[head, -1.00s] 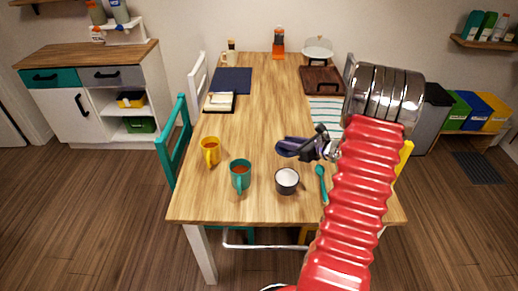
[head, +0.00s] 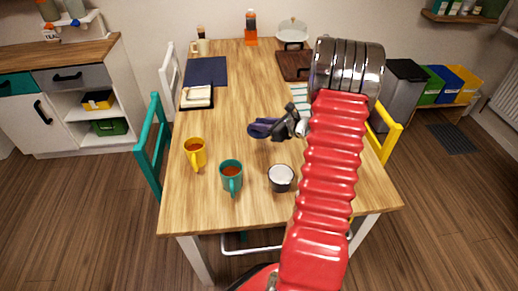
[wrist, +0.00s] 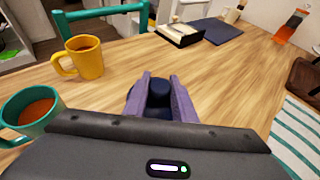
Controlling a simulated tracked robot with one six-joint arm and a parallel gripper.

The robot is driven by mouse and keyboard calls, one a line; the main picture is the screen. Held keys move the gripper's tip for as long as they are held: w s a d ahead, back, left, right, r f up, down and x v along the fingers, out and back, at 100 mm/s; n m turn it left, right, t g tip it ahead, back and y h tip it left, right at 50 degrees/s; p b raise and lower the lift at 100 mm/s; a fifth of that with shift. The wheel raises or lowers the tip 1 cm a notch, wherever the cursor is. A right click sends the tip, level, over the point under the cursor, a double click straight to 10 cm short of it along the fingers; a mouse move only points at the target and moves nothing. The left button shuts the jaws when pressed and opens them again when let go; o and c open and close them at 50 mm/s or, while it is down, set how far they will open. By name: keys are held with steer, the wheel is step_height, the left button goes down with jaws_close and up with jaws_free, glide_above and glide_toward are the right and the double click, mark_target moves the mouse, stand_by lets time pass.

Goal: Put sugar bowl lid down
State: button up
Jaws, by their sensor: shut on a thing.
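My gripper (head: 258,128) is over the middle of the table, beyond the sugar bowl and slightly left of it. In the wrist view its purple fingers (wrist: 157,82) are shut on a dark blue rounded thing, which I take to be the sugar bowl lid (wrist: 157,87). Most of the lid is hidden by the fingers and gripper body. I cannot tell whether it touches the table. The sugar bowl (head: 281,179) is a dark, round bowl with a pale inside, standing uncovered near the table's front.
A teal mug (head: 231,176) and a yellow mug (head: 195,153) stand on the left. A notebook (head: 197,96), a navy mat (head: 206,71) and a brown tray (head: 294,66) lie farther back. The wooden table (head: 235,100) is clear between them.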

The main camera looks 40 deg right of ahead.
steer(key=shift+f, duration=3)
steer(key=shift+f, duration=1.85)
steer(key=o, duration=1.1)
steer(key=shift+f, duration=0.1)
steer(key=v, duration=1.2)
